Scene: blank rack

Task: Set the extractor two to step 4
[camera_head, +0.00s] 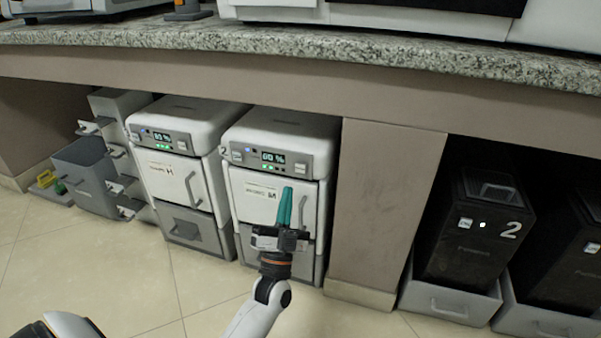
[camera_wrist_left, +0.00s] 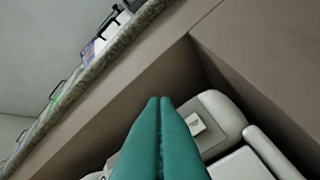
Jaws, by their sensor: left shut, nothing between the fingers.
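A black box marked with a large 2 (camera_head: 478,243) stands under the counter at right, with a white button and a small white light on its front. A white unit (camera_head: 250,184) also bears a small 2, and its lit display reads about 60 %. I cannot tell from the labels which is the extractor, and no step number is readable. My left gripper (camera_head: 286,190), with teal fingers, is shut and empty in front of this white unit. In the left wrist view its fingers (camera_wrist_left: 160,99) point toward a pale unit (camera_wrist_left: 224,112) under the counter. My right gripper is not in view.
Another white unit (camera_head: 165,168) with a lit display stands to the left, beside grey drawers (camera_head: 88,172). A brown panel (camera_head: 385,190) separates the white units from the black boxes. The granite counter (camera_head: 300,43) overhangs everything. The tiled floor (camera_head: 130,275) is clear at front left.

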